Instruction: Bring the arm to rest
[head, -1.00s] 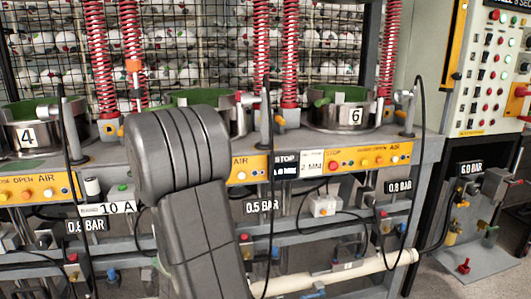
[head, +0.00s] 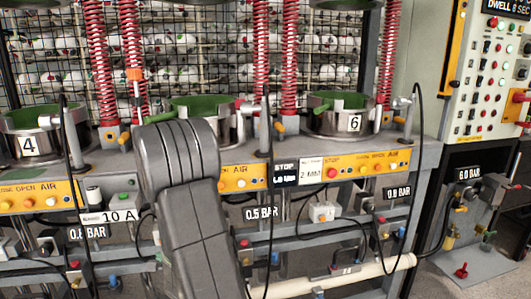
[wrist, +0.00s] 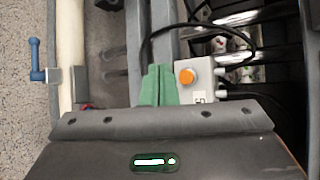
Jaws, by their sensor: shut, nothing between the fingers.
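My arm (head: 185,170) rises in the lower middle of the head view, folded in front of the press bench. My gripper is out of sight in the head view. In the wrist view my gripper (wrist: 157,84) shows as two green fingers side by side, shut and empty. They extend from the dark wrist body, just left of a grey box with an orange button (wrist: 187,77). Whether the fingertips touch anything below cannot be told.
The bench carries metal pots with green insides, pot 4 (head: 28,146) and pot 6 (head: 336,121) among them. Black hoses (head: 416,170) hang in front. A control panel (head: 494,75) stands right. A pale pipe (wrist: 69,50) and blue valve handle (wrist: 36,60) lie left in the wrist view.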

